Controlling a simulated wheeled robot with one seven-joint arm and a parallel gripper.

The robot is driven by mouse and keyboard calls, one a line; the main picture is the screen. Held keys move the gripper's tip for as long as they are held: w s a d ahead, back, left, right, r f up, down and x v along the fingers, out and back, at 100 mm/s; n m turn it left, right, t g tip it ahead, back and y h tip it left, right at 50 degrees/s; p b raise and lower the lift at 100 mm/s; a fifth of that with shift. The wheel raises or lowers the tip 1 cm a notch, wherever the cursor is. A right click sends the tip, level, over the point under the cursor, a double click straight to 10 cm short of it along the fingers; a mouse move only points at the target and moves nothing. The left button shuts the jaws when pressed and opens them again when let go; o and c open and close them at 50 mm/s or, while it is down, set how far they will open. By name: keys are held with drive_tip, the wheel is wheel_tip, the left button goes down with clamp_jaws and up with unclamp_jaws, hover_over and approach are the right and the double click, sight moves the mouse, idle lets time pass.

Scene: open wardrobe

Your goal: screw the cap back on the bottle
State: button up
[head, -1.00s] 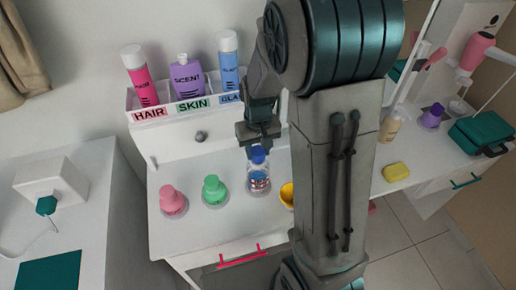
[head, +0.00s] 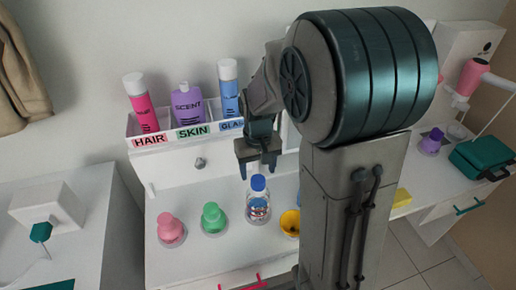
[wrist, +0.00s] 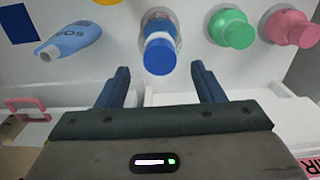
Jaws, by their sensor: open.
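The clear bottle (head: 258,208) stands upright on the white counter, with the blue cap (head: 258,183) sitting on its top. How tightly the cap is turned cannot be seen. In the wrist view the cap (wrist: 160,57) is seen from above, over the bottle (wrist: 158,24), centred beyond my fingertips. My gripper (head: 258,170) is open and empty, just above and behind the cap. In the wrist view my gripper's fingers (wrist: 160,73) are spread wide on either side with nothing between them.
A labelled rack (head: 190,137) holding several bottles stands behind. My arm hides part of the counter.

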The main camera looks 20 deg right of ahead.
sight(258, 180)
wheel_tip(258, 180, up, 10)
drive_tip(key=shift+f, duration=0.25)
idle(0.4)
drive_tip(key=s+t, duration=0.3)
drive_tip(key=s, duration=1.1)
drive_tip(key=shift+s+f, duration=0.2)
drive_tip(key=shift+f, duration=0.1)
drive_tip(key=shift+w, duration=0.1)
drive_tip(key=shift+c, duration=0.4)
